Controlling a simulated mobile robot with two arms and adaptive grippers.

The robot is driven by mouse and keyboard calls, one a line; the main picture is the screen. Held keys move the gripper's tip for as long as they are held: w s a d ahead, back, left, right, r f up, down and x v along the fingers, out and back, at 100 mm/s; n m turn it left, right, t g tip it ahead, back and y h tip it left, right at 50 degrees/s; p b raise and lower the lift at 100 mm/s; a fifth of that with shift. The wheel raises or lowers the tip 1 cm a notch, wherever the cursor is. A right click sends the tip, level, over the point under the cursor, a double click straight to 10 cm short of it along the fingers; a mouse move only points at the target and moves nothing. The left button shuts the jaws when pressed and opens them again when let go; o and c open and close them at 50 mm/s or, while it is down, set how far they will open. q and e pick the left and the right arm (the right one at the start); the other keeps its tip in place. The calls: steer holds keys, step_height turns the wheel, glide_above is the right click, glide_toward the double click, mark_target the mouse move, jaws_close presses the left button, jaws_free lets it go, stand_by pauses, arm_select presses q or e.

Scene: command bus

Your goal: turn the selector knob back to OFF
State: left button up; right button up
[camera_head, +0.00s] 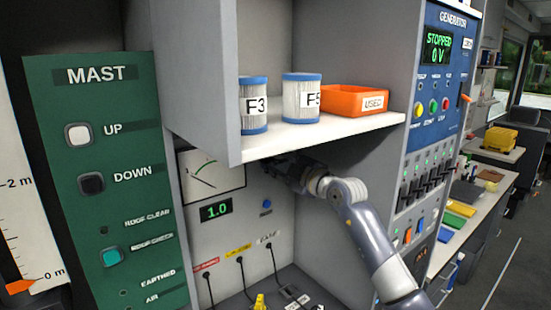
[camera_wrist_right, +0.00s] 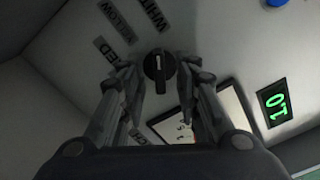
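The selector knob (camera_wrist_right: 159,66) is a round black knob with a white pointer line, set in the grey panel. In the right wrist view its line runs up the picture, roughly toward the WHITE label (camera_wrist_right: 152,14). RED and YELLOW labels are at its upper left; I cannot read an OFF label. My right gripper (camera_wrist_right: 159,76) is open, with one finger on each side of the knob and gaps visible. In the head view my right gripper (camera_head: 283,168) is under the shelf, dark and hiding the knob. My left gripper is not in view.
The white shelf (camera_head: 350,132) is just above my right gripper, with two filter cans and an orange USED tray (camera_head: 355,100). A meter (camera_head: 212,178), green 1.0 display (camera_head: 216,210) and blue button (camera_head: 267,203) are nearby. Cables plug in below. The green MAST panel (camera_head: 100,200) is left.

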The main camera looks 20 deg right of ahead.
steer(key=shift+w+a, duration=0.1)
steer(key=shift+w, duration=0.15)
jaws_close()
